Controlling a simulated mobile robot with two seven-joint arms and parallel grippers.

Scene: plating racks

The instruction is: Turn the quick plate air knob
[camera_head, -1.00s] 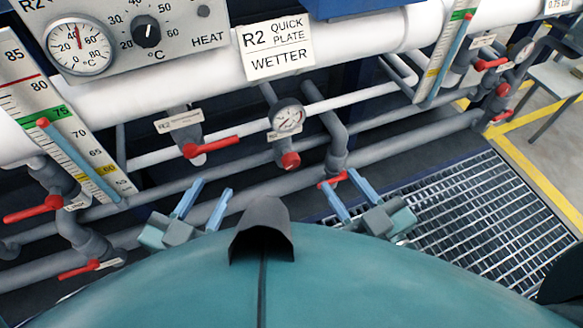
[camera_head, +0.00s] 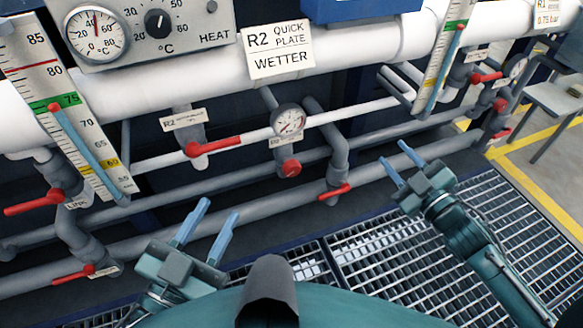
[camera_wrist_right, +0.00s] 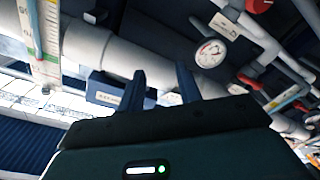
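A round red knob (camera_head: 291,168) sits just below a white dial gauge (camera_head: 288,121) on the R2 pipework, under the "R2 QUICK PLATE WETTER" sign (camera_head: 277,50). The small tag by the gauge is too small to read. My left gripper (camera_head: 219,208) is open and empty, below and left of the knob. My right gripper (camera_head: 392,152) is open and empty, right of the knob and apart from it. Its two fingers (camera_wrist_right: 160,72) also show spread in the right wrist view. A gauge (camera_wrist_right: 210,53) shows there; I cannot tell which one it is.
Red lever handles (camera_head: 215,146) (camera_head: 335,192) sit left of and below the knob. A heat control panel (camera_head: 150,30) is at upper left, with a scale board (camera_head: 60,110) below. Grey pipes run across. Metal grating (camera_head: 370,260) covers the floor; a chair (camera_head: 555,95) stands at right.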

